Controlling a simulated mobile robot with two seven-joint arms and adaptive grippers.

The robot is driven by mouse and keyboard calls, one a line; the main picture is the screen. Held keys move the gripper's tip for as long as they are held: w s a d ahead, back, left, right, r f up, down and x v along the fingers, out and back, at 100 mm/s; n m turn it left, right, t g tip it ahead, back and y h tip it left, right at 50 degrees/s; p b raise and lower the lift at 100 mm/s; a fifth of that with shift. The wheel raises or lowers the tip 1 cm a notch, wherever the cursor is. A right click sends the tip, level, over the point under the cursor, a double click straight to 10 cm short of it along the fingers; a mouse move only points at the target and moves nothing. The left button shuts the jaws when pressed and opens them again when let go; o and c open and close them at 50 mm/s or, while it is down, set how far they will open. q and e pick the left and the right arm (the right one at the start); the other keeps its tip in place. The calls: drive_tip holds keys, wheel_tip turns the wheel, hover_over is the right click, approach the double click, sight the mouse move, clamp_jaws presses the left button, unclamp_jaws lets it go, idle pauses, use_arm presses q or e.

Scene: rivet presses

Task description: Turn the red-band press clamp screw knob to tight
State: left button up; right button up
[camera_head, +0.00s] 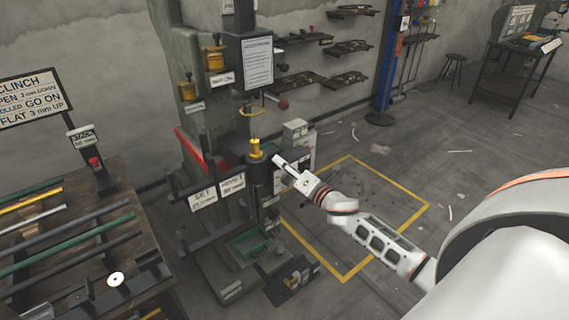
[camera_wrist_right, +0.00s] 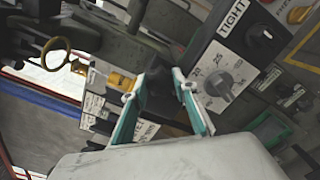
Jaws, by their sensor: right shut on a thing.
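The press (camera_head: 222,165) with a red band (camera_head: 189,147) stands in the middle of the head view. My right gripper (camera_head: 281,163) reaches in from the right against the press's side, near a yellow-topped post. In the right wrist view, the fingers of my right gripper (camera_wrist_right: 160,97) are shut on a dark knob (camera_wrist_right: 156,86), apparently the clamp screw knob. The fingers partly hide it, and I cannot read its turn angle. A white TIGHT label (camera_wrist_right: 233,18) lies up and right of the fingers. My left gripper is not in view.
Beside the fingers is a panel with a grey numbered dial (camera_wrist_right: 216,84) and a black knob (camera_wrist_right: 262,35). A yellow ring (camera_wrist_right: 57,53) is at upper left. A workbench (camera_head: 75,255) with rods stands left of the press. Yellow-lined floor (camera_head: 375,205) at right is mostly clear.

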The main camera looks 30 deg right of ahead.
use_arm(q)
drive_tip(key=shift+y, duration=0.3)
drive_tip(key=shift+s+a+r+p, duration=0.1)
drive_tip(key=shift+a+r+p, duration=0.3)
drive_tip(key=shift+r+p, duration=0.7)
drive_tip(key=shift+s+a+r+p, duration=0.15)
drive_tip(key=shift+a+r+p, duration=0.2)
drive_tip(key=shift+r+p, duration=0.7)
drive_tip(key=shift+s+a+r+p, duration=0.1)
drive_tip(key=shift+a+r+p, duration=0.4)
drive_tip(key=shift+p, duration=1.05)
use_arm(e)
drive_tip(key=shift+m, duration=11.4)
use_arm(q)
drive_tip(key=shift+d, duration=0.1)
use_arm(e)
drive_tip(key=o, duration=1.1)
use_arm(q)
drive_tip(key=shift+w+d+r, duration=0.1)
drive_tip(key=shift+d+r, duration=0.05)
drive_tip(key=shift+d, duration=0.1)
